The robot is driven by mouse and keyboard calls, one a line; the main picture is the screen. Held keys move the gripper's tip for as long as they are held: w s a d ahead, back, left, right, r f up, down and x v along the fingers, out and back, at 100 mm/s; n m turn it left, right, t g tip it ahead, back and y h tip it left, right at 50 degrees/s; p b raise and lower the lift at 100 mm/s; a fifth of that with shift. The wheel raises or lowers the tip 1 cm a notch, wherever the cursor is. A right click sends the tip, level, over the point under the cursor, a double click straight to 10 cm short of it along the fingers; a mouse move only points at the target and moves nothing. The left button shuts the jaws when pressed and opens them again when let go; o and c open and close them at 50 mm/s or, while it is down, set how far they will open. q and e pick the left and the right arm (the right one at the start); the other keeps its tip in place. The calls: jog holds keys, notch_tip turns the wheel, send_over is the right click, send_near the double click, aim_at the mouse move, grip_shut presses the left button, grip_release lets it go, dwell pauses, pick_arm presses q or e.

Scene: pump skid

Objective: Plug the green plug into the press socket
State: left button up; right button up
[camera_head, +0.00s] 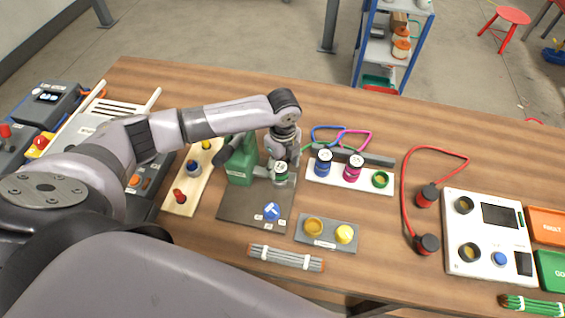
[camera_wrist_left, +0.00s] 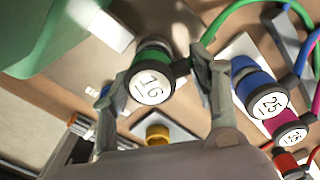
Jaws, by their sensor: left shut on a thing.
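The green plug (camera_head: 281,172) has a dark body, a green band and a white face marked "16". It also shows in the wrist view (camera_wrist_left: 152,86). My left gripper (camera_head: 283,160) is shut on it, with a finger on either side in the wrist view (camera_wrist_left: 168,80). The plug is right beside the green press (camera_head: 240,165), over the dark base plate (camera_head: 240,208). The press socket is not clearly visible; plug and gripper cover that spot. I cannot tell whether the plug is seated or just above. My right gripper is not in view.
A white strip (camera_head: 339,179) right of the press holds a blue plug (camera_head: 323,162), a magenta plug (camera_head: 354,167) and an empty green ring (camera_head: 380,180). A blue button (camera_head: 271,211) and a grey block (camera_head: 329,240) with two yellow sockets lie in front.

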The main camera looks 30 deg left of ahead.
pick_arm(q)
jog(key=o, duration=1.4)
notch_tip(320, 180, up, 12)
